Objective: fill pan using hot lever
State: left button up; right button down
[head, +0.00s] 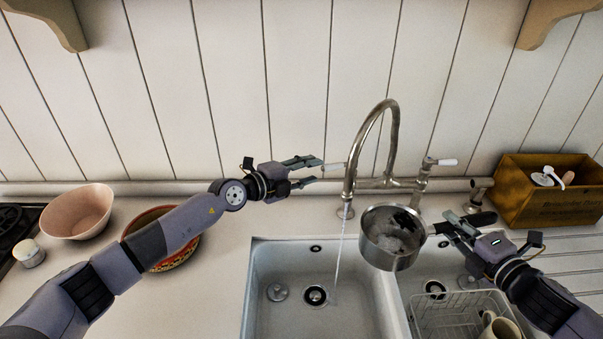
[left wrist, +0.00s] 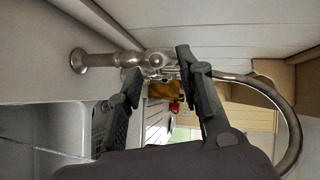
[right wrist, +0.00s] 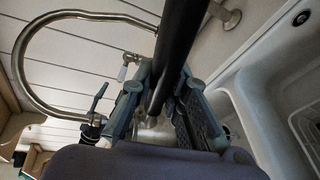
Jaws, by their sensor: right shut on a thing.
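The metal pan (head: 375,247) hangs over the divider and right basin of the sink. My right gripper (head: 462,226) is shut on its black handle (head: 482,219), which also shows between the fingers in the right wrist view (right wrist: 183,40). The steel tap (head: 395,120) arches behind the pan. A thin water stream (head: 339,250) falls into the left basin, left of the pan. I cannot tell whether the pan holds water. My left gripper (head: 318,170) is open beside the tap's left lever (head: 335,167); contact is unclear. The right lever (head: 447,162) has a white end.
The double sink (head: 262,305) has a wire rack (head: 430,322) with mugs in its right basin. A wooden box (head: 540,205) stands right of the tap. A pink bowl (head: 78,212) and a patterned bowl (head: 182,255) sit on the left counter. The wall is close behind.

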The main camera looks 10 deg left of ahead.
aim_at(324, 169)
pick_arm(q)
jog(key=shift+v, duration=1.1)
jog(key=shift+o, duration=0.5)
jog(key=shift+f, duration=0.1)
jog(key=s+a+f+m+h, duration=0.2)
jog(key=a+m+h, duration=0.1)
jog(key=m, duration=0.7)
jog(key=x, duration=1.1)
jog(key=shift+w+d+r, duration=0.2)
jog(key=shift+w, duration=0.15)
jog(key=shift+c, duration=0.5)
grip_shut()
